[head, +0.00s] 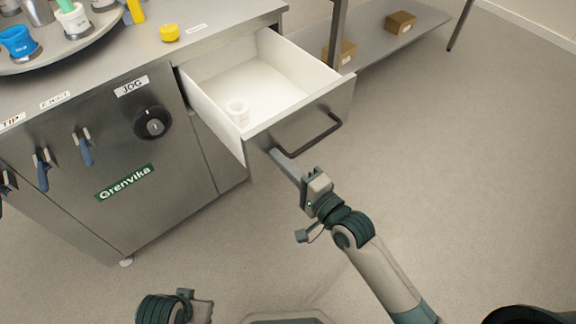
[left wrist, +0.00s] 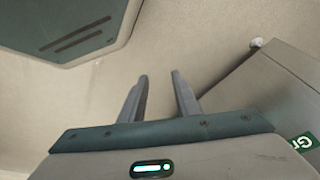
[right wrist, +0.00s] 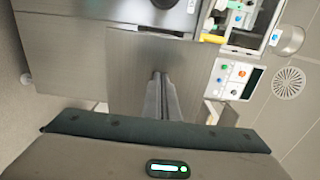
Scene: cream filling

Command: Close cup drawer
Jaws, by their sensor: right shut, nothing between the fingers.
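The cup drawer (head: 262,75) is pulled out of the steel cabinet, with its white inside showing. In the right wrist view the closed fingers (right wrist: 157,78) point at the steel panel (right wrist: 130,75). My left gripper (left wrist: 159,76) is open and empty above the floor.
The steel cabinet (head: 205,150) has a black knob (head: 153,123) and several blue-handled switches. A round tray (head: 98,42) with cups and a yellow item (head: 169,32) are on top. A low shelf (head: 375,42) with boxes stands behind the drawer. The floor (head: 460,170) at right is clear.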

